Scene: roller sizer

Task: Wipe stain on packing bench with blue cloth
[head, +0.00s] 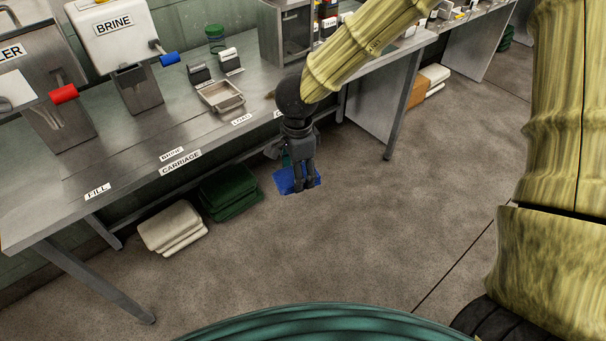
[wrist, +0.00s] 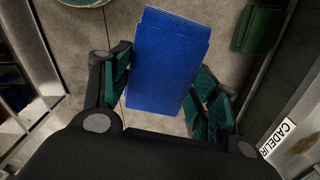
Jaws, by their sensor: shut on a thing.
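My gripper (head: 303,187) hangs in front of the packing bench's edge, above the floor in the head view. It is shut on a blue cloth (head: 285,181). In the wrist view the cloth (wrist: 168,62) lies between the green-padded fingers and sticks out beyond them as a flat, folded block. The steel packing bench (head: 125,150) runs along the left in the head view. A brownish stain shows on the bench top at the lower right of the wrist view (wrist: 303,145). In the head view a brownish patch (head: 269,95) shows beside my arm, which partly hides that area.
Machines with red (head: 64,94) and blue (head: 170,59) handles stand farther left. Folded white (head: 171,226) and green (head: 229,192) cloths lie under the bench. The floor (head: 370,220) in front is clear.

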